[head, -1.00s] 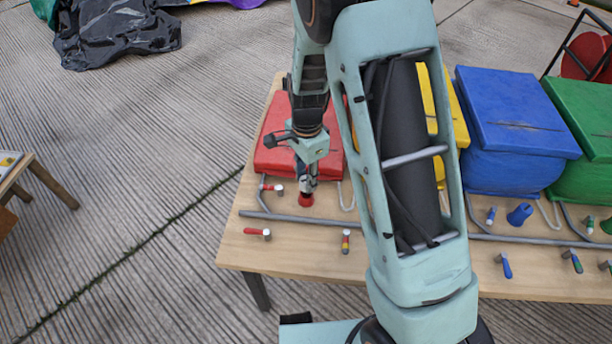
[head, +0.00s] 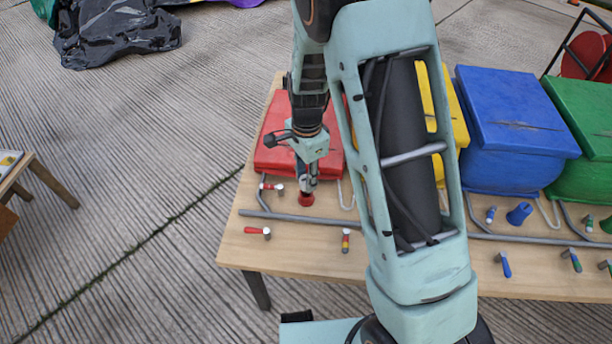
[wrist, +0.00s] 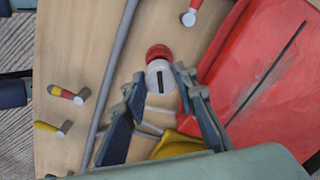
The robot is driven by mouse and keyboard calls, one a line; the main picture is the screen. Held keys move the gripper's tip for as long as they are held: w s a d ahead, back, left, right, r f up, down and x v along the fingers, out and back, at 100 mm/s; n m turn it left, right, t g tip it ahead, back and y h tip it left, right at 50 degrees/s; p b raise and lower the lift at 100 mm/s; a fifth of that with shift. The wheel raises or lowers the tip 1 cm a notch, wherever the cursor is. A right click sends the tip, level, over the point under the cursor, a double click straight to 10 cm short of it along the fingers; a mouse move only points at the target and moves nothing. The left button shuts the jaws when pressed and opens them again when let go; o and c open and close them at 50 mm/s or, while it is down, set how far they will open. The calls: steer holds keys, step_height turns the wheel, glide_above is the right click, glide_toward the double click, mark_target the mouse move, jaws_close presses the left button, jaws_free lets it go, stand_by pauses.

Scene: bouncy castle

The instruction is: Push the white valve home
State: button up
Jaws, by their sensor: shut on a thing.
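The white valve (wrist: 160,76) shows in the wrist view as a pale round end with a dark slot, between my gripper's fingertips. Right by it is a red fitting (wrist: 158,51) on the wooden table, also visible in the head view (head: 306,200). My gripper (wrist: 157,80) is shut on the valve. In the head view my gripper (head: 308,183) points down just above the red fitting. How far the valve sits in the fitting cannot be told; the fingers hide part of it.
A red box (head: 270,150) stands behind my gripper; yellow, blue (head: 515,120) and green boxes stand to the right. A grey pipe (head: 280,217) runs along the table. Several small coloured handles, such as a red one (head: 257,231), stand near it.

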steer(key=shift+f, duration=0.15)
steer(key=shift+f, duration=0.35)
steer(key=shift+f, duration=0.25)
stand_by(0.9)
steer(key=shift+f+b, duration=0.25)
steer(key=shift+b, duration=0.1)
steer(key=shift+f, duration=0.25)
stand_by(0.6)
steer(key=shift+f, duration=0.3)
steer(key=o, duration=1.1)
